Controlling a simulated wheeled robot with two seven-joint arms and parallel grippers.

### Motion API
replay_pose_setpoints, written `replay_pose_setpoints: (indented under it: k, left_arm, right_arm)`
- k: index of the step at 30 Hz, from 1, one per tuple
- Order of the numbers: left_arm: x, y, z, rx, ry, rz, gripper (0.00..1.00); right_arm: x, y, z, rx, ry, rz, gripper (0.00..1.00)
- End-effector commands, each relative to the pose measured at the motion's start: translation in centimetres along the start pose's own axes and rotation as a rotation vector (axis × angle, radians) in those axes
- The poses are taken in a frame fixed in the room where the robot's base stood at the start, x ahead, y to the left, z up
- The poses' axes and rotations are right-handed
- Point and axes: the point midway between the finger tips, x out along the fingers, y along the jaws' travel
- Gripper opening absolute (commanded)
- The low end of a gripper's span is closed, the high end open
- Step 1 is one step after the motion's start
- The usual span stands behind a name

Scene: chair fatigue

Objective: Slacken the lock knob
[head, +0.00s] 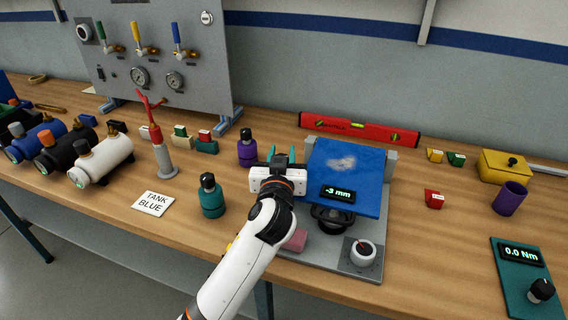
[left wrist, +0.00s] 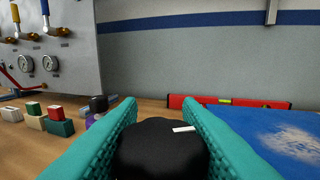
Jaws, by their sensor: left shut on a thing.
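My left gripper (head: 281,156) stands at the left side of the blue panel (head: 365,180). In the left wrist view its teal fingers (left wrist: 160,115) are shut on a black knob (left wrist: 160,155) with a white mark on top, which I take to be the lock knob. In the head view the gripper mostly hides this knob. The panel carries a pale worn patch and a display (head: 338,194) reading -3 mm. It sits on a rig with a grey base plate (head: 330,258). My right gripper is not in view.
A teal bottle (head: 211,198) and a purple bottle (head: 247,150) stand left of the rig. A red spirit level (head: 360,130) lies behind it. A white cup (head: 362,253) stands at the rig's front right. A teal torque gauge (head: 517,285) reads 0.0 Nm.

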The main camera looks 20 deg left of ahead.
Motion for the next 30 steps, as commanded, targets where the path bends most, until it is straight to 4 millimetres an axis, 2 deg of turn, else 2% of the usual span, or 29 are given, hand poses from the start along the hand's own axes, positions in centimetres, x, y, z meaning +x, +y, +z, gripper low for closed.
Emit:
replay_pose_setpoints:
  k: [1,9,27,28,30]
  left_arm:
    - [0.0,0.0,-0.3,-0.006,-0.001,0.029,0.09]
    - [0.0,0.2,-0.1,-0.001,-0.004,0.144,0.09]
    - [0.0,0.3,0.3,0.002,-0.009,0.180,0.09]
    - [0.0,0.3,0.3,0.002,-0.009,0.180,0.35]
    - [0.0,0.3,0.3,0.002,-0.008,0.180,0.47]
  right_arm:
    - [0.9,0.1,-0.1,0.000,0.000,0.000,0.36]
    - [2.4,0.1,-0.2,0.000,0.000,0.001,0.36]
    - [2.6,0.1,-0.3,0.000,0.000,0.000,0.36]
    - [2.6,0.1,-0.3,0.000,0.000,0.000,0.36]
    - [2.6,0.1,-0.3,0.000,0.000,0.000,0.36]
